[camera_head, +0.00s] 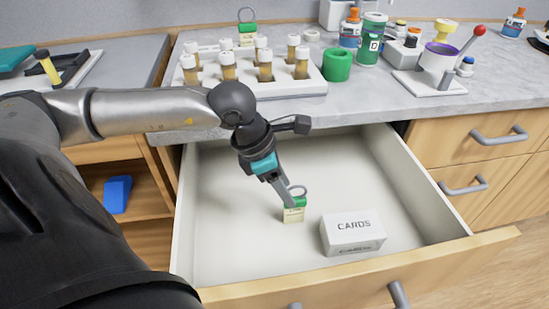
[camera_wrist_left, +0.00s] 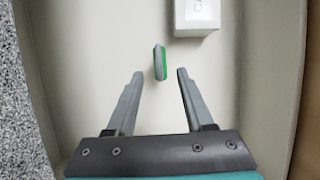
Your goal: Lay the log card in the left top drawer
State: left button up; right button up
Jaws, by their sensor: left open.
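The top drawer (camera_head: 235,265) is pulled open. A small cream card with a green top and a ring (camera_head: 293,213), apparently the log card, is inside it, left of the white box. In the left wrist view its green edge (camera_wrist_left: 160,63) shows between and just beyond the fingertips. My left gripper (camera_head: 287,200) reaches down into the drawer, open and empty, its fingers close to the card. I cannot tell whether a finger touches it. The drawer floor (camera_wrist_left: 90,60) shows bare around it. My right gripper is in neither view.
A white box marked CARDS (camera_head: 352,233) sits in the drawer and also shows in the wrist view (camera_wrist_left: 197,14). On the counter stand a vial rack (camera_head: 290,88), a green ring (camera_head: 337,66) and bottles. A similar green-topped piece (camera_head: 248,35) stands behind the rack.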

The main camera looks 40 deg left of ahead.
pick_arm(q)
jog(key=shift+p+v, duration=0.8)
jog(key=shift+v, duration=2)
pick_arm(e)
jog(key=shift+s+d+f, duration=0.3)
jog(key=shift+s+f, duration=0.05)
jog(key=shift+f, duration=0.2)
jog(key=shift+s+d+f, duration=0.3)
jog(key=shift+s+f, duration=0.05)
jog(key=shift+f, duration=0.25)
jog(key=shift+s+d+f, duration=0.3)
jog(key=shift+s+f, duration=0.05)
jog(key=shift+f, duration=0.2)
